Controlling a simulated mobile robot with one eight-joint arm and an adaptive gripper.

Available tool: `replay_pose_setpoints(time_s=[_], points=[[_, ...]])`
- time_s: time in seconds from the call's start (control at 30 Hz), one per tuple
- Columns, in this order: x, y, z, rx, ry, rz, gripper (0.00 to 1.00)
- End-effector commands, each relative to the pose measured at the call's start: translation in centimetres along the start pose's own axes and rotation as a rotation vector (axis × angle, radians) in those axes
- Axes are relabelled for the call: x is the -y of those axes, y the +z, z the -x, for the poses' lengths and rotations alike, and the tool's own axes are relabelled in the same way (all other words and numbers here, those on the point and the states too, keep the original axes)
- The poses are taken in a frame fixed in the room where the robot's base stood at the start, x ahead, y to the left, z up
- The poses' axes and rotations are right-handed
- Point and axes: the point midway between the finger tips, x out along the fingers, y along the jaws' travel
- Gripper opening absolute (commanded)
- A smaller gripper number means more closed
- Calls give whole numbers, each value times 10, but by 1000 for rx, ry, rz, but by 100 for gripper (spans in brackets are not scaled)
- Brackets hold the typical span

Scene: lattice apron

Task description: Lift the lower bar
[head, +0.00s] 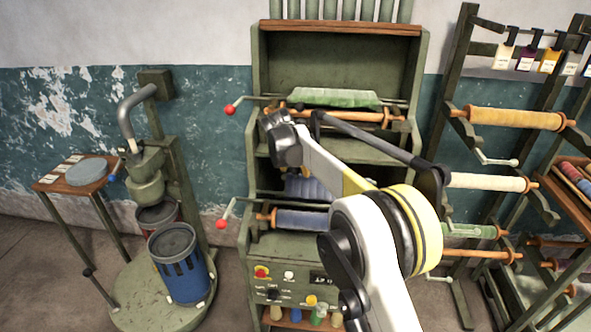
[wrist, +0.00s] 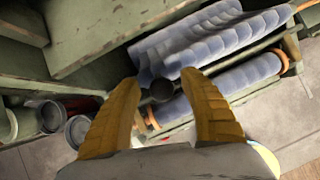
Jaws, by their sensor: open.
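The green machine holds an upper and a lower roll, each with a red-knobbed lever at its left. The lower lever (head: 229,209) stands beside the lower blue roll (head: 300,219), its red knob (head: 221,224) hanging low. The bar behind it is mostly hidden by my arm and the cloth. In the wrist view the lower roll (wrist: 236,78) has orange ends, with wavy blue cloth (wrist: 215,38) above it. My gripper (wrist: 165,98) is open and empty above the roll's left end. A dark round end (wrist: 162,90) shows between its fingers; I cannot tell whether they touch it.
The upper lever's red knob (head: 230,109) sticks out left of the machine, near an upper roll with green cloth (head: 335,97). A blue pail (head: 182,265) and a press stand left. A rack of rolls (head: 515,119) stands right. Floor between pail and machine is clear.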

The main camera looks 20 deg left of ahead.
Motion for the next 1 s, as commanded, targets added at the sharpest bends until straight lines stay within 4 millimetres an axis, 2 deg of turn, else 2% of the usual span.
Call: replay_pose_setpoints(time_s=[0.17, 0.4, 0.6, 0.77, 1.0], points=[[0, 0, 16, -1, 0, 1, 51], [-1, 0, 69, -1, 0, 1, 51], [0, 0, 105, 0, 0, 1, 51], [-1, 0, 118, 0, 0, 1, 51], [-1, 0, 120, 0, 0, 0, 51]])
